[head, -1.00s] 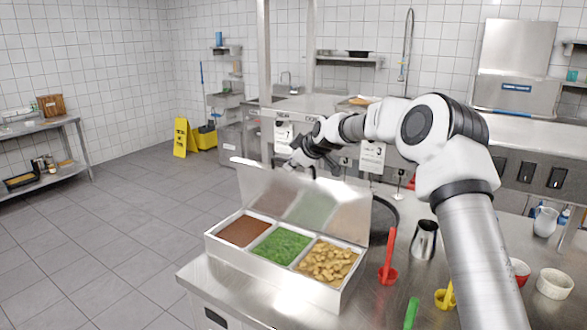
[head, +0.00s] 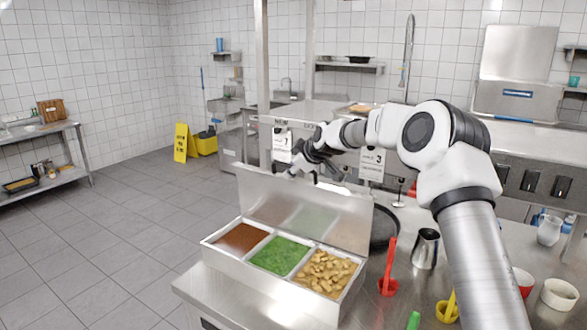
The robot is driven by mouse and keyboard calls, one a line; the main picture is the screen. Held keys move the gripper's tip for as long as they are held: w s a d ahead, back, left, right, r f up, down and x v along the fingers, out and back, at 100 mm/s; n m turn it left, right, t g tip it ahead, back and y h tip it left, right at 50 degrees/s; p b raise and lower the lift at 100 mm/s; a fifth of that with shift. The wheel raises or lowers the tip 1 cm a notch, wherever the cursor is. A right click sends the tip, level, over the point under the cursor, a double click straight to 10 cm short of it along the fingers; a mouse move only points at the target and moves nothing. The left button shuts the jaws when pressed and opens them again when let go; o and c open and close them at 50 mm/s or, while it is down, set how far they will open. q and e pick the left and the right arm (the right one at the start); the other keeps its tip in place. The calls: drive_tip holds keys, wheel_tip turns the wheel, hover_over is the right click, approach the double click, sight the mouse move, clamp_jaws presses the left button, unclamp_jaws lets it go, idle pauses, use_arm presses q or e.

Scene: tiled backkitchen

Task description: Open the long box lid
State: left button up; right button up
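The long box (head: 268,285) is a steel container on the counter. Its three compartments hold brown, green and tan chunky food. Its flat steel lid (head: 345,222) stands raised along the box's far edge, showing faint reflections of the contents. My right arm reaches in from the right, and my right gripper (head: 298,168) is at the lid's top edge, toward its left half. The fingers are small, dark and partly hidden behind the lid, so I cannot tell whether they touch it or are open. My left gripper is out of view.
A red ladle (head: 389,270), a steel pitcher (head: 425,248), a yellow-handled scoop (head: 447,308) and a green handle (head: 413,321) are right of the box. A dark round pan (head: 384,226) lies behind the lid's right end. Open floor is left of the counter.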

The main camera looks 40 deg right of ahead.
drive_tip(key=shift+s, duration=0.1)
drive_tip(key=v, duration=1.1)
drive_tip(key=shift+s+r, duration=0.25)
drive_tip(key=shift+r, duration=0.05)
